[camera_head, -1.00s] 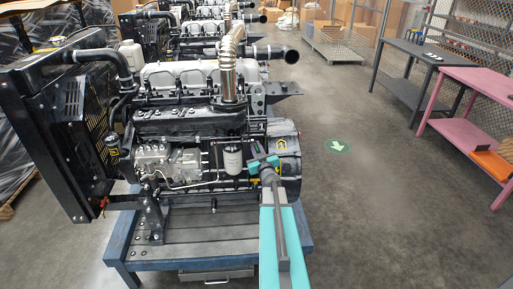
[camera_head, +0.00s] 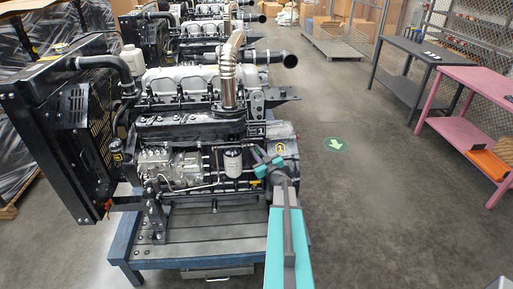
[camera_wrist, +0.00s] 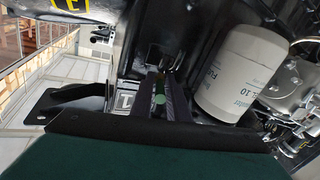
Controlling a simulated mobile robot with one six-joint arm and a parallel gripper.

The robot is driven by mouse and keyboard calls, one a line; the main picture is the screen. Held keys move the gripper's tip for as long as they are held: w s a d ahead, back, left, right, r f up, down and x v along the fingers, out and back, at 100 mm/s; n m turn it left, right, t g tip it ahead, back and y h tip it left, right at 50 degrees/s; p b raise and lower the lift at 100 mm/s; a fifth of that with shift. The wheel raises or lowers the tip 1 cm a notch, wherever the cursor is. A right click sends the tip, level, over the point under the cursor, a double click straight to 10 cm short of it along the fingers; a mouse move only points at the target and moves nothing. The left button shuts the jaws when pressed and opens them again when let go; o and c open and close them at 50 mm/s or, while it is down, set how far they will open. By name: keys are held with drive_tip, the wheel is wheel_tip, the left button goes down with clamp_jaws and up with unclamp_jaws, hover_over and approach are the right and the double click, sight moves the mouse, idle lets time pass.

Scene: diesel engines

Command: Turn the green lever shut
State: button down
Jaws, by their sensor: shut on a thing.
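My gripper (camera_head: 259,157) is at the right end of the near engine's side, just right of the white filter (camera_head: 232,160). In the wrist view its two dark fingers (camera_wrist: 162,95) are closed around the green lever (camera_wrist: 160,99). Only a small round green end of the lever shows between them. The rest of the lever is hidden, so its angle cannot be told. In the head view the gripper covers the lever. The filter also shows in the wrist view (camera_wrist: 240,72), close to the right of the fingers.
The engine (camera_head: 190,120) stands on a blue-framed bench (camera_head: 190,238). A radiator (camera_head: 75,130) is at its left. A dark bracket (camera_wrist: 75,98) lies left of the fingers. The floor to the right is clear up to a pink table (camera_head: 465,135).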

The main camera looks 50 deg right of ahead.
drive_tip(key=shift+s+d+y+p, duration=0.15)
drive_tip(key=shift+d+y+p, duration=0.15)
drive_tip(key=n+y, duration=0.3)
drive_tip(key=y, duration=0.1)
drive_tip(key=d+n+y, duration=0.1)
drive_tip(key=n+y, duration=0.2)
drive_tip(key=y, duration=0.1)
drive_tip(key=n+y, duration=0.3)
drive_tip(key=y, duration=0.2)
drive_tip(key=shift+d+f+g+b, duration=0.2)
drive_tip(key=shift+d+g+b, duration=0.1)
drive_tip(key=shift+d, duration=0.1)
drive_tip(key=shift+n+y+b, duration=0.3)
drive_tip(key=shift+y+b, duration=0.1)
drive_tip(key=shift+b, duration=0.1)
drive_tip(key=n+g+y+b, duration=0.1)
drive_tip(key=b, duration=0.1)
drive_tip(key=n+g+y+b, duration=0.1)
drive_tip(key=b, duration=0.2)
drive_tip(key=shift+w+d+y, duration=0.15)
drive_tip(key=shift+w+y, duration=0.1)
drive_tip(key=shift+y, duration=0.05)
drive_tip(key=y+b, duration=0.1)
drive_tip(key=b, duration=0.1)
drive_tip(key=shift+r+n+g+b, duration=0.1)
drive_tip(key=shift+n+g+b, duration=0.2)
drive_tip(key=shift+g+b, duration=0.1)
drive_tip(key=shift+w+r+b, duration=0.1)
drive_tip(key=shift+r+b, duration=0.1)
drive_tip(key=shift+b, duration=0.15)
